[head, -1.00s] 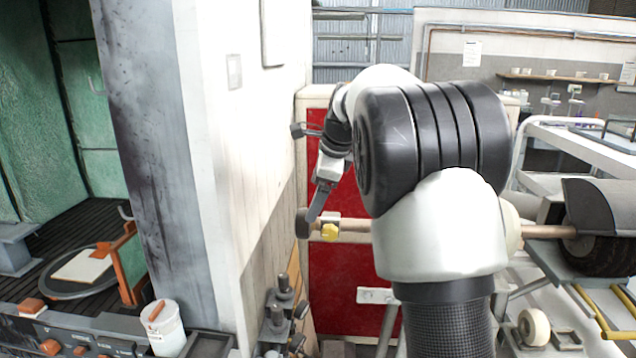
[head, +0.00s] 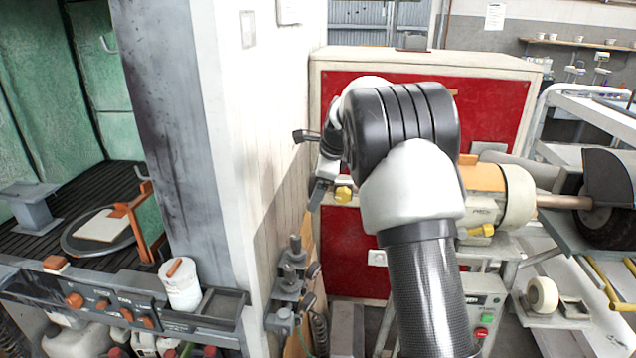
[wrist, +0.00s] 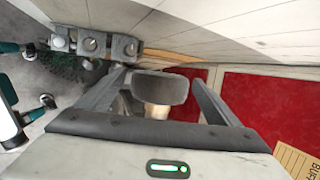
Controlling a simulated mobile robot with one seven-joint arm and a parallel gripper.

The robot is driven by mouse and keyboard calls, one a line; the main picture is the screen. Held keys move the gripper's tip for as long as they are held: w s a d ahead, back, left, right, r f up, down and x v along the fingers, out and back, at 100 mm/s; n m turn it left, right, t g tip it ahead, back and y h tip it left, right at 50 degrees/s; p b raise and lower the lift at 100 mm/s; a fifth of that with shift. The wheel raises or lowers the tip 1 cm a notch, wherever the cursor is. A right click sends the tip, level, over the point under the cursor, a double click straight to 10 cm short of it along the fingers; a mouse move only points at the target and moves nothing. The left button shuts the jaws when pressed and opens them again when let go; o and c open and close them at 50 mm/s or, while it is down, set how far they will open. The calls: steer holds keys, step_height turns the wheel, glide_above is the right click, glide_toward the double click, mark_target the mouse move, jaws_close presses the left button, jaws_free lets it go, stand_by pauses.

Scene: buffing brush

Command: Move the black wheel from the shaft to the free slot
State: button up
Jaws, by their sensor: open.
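The black wheel (wrist: 162,87) shows dark grey in the wrist view, at the end of the pale shaft (wrist: 157,111). My gripper (wrist: 160,85) is open, with one finger on each side of the wheel; I cannot tell whether they touch it. In the head view my gripper (head: 319,190) is at the left end of the machine, and the wheel is mostly hidden by it. A cream wheel (head: 542,294) sits in a holder at the lower right. Beside it is a seemingly empty slot (head: 574,309).
The buffing machine (head: 500,195) has a yellow knob (head: 343,194) near my gripper. A large dark brush (head: 605,225) is on its right. A white wall (head: 265,120) stands close on the left. A rack of grey fittings (head: 292,280) is below; it also shows in the wrist view (wrist: 95,43).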

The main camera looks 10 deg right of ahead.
steer(key=c, duration=1.2)
steer(key=shift+r+p, duration=0.25)
steer(key=shift+p, duration=0.1)
steer(key=shift+a, duration=0.2)
steer(key=shift+w+a+p, duration=0.15)
steer(key=shift+a+p, duration=0.3)
steer(key=shift+w+a, duration=0.1)
steer(key=shift+a, duration=0.1)
steer(key=shift+w+a+p, duration=0.15)
steer(key=shift+a+p, duration=0.25)
steer(key=shift+a, duration=0.1)
steer(key=shift+w+a+p, duration=0.15)
steer(key=shift+a+p, duration=0.2)
steer(key=shift+a, duration=0.15)
